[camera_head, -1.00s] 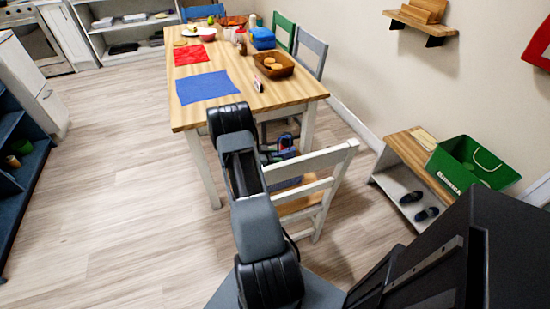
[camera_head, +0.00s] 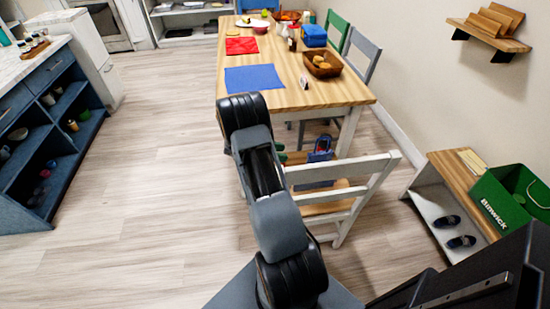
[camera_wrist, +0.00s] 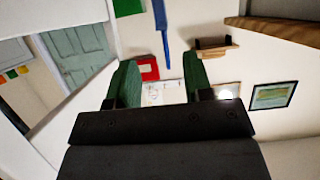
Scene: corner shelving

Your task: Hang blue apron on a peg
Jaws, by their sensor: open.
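My gripper (camera_wrist: 158,64) shows in the wrist view with its two green fingers apart and nothing between them. A narrow blue strip (camera_wrist: 162,30) shows at the top of the wrist view, beyond the fingers; I cannot tell whether it is the blue apron. A flat blue cloth (camera_head: 254,78) lies on the dining table (camera_head: 300,97) in the head view; it looks like a placemat. No apron or peg can be made out clearly in either view. In the head view my gripper is hidden behind my arm.
A white chair (camera_head: 340,190) stands close to the right of my arm. A bench (camera_head: 450,165) with shoes and a green crate (camera_head: 510,200) is at the right, under a wall shelf (camera_head: 490,34). Blue shelving (camera_head: 50,125) is at the left. Floor between is open.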

